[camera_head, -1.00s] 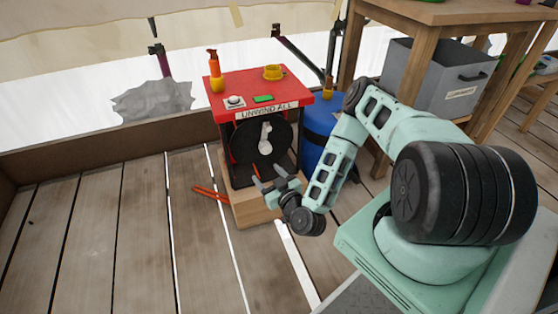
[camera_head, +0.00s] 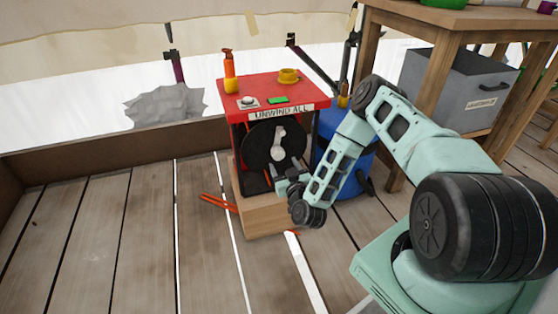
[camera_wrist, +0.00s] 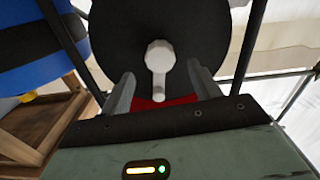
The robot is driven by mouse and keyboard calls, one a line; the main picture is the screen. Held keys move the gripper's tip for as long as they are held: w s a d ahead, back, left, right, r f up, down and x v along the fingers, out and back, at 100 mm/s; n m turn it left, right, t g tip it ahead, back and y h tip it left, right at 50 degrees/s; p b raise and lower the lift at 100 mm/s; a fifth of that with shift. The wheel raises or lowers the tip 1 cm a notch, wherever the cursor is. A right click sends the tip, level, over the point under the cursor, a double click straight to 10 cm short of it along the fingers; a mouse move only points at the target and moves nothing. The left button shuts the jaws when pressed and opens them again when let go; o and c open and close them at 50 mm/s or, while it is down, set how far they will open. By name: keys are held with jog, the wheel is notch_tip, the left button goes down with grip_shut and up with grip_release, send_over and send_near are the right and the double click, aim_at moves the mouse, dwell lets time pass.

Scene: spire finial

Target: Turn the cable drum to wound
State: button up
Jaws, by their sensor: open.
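The cable drum (camera_head: 262,147) is a black disc in a red-topped stand with dark posts. A pale grey crank handle (camera_head: 279,143) sits at its centre. In the wrist view the drum (camera_wrist: 190,35) fills the upper middle, and the handle (camera_wrist: 158,62) has a round hub with an arm ending in a small knob. My gripper (camera_head: 281,180) is in front of the drum's lower right part. In the wrist view its two fingers (camera_wrist: 160,85) are open, one on each side of the handle's knob end. I cannot tell whether they touch it.
A wooden block (camera_head: 262,216) supports the stand. A blue barrel (camera_head: 350,180) stands close right. Floor at left is mostly clear.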

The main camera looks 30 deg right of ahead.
aim_at(279, 156)
jog(key=b+x, duration=0.1)
jog(key=x, duration=0.5)
jog(key=shift+w+b, duration=0.15)
jog(key=shift+b, duration=0.15)
grip_shut()
